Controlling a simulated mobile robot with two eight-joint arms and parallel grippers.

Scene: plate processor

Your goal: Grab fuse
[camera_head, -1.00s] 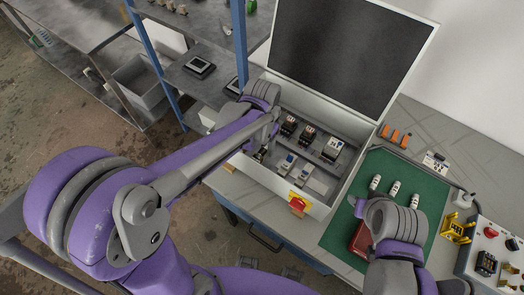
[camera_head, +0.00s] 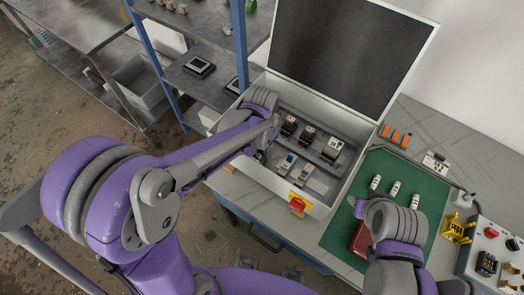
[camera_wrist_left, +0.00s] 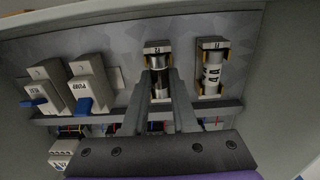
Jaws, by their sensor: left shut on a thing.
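A fuse (camera_wrist_left: 159,78) with a dark, shiny body sits upright in the left of two holders on the back wall of the open cabinet (camera_head: 253,170). My left gripper (camera_wrist_left: 161,90) is shut on this fuse, with its fingers over the lower part. A second fuse (camera_wrist_left: 212,72), white with dark print, stands in the holder to its right. In the head view, my left wrist is inside the cabinet's left side, and the arm hides most of the fuse area.
Two breakers with blue levers (camera_wrist_left: 84,104) stand left of the fuse. A ledge (camera_wrist_left: 228,108) runs just below the holders. Three white fuse-like cylinders (camera_head: 394,188) and a red object (camera_head: 360,239) lie on the green mat (camera_head: 338,226). The raised cabinet lid (camera_head: 345,60) stands behind.

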